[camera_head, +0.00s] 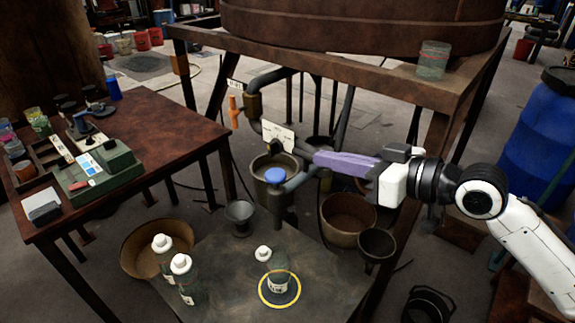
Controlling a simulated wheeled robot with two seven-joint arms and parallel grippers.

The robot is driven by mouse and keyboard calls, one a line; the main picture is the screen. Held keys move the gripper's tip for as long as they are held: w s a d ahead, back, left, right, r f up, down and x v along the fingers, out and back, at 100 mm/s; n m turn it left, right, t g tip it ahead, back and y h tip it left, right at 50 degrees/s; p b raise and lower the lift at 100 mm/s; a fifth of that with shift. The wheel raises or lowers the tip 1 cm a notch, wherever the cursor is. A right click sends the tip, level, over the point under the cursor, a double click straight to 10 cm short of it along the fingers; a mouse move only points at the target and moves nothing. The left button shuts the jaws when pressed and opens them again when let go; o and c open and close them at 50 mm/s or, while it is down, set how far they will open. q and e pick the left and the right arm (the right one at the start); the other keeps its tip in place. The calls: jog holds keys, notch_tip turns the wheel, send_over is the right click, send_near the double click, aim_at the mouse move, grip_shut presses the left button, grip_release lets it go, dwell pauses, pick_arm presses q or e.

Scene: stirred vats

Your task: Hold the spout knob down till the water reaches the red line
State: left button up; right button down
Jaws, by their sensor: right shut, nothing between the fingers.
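A blue round knob (275,175) sits on top of the grey spout (282,206), above a low dark table (225,290). A clear glass vessel (279,268) with a small label stands below the spout, inside a yellow ring (262,297). I cannot make out a red line or the water level in it. My right gripper (318,159) reaches in from the right. A long purple piece at its front, seemingly its closed fingers, points left and ends up and right of the knob, apparently apart from it. My left gripper is not in view.
Two white-capped bottles (186,283) and a white cap (263,253) are on the low table. Funnels (377,243) and bowls (348,219) surround it. A wooden frame (350,73) bears the large vat above. A side table (160,125) stands left, a blue barrel (540,130) right.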

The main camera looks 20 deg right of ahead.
jog(key=shift+w+f, duration=0.1)
jog(key=p, duration=0.1)
send_over(276, 176)
jog(key=s+d, duration=0.1)
jog(key=d, duration=0.2)
notch_tip(276, 176, down, 2)
jog(key=f, duration=0.4)
jog(key=shift+a+f, duration=0.2)
jog(key=shift+a, duration=0.2)
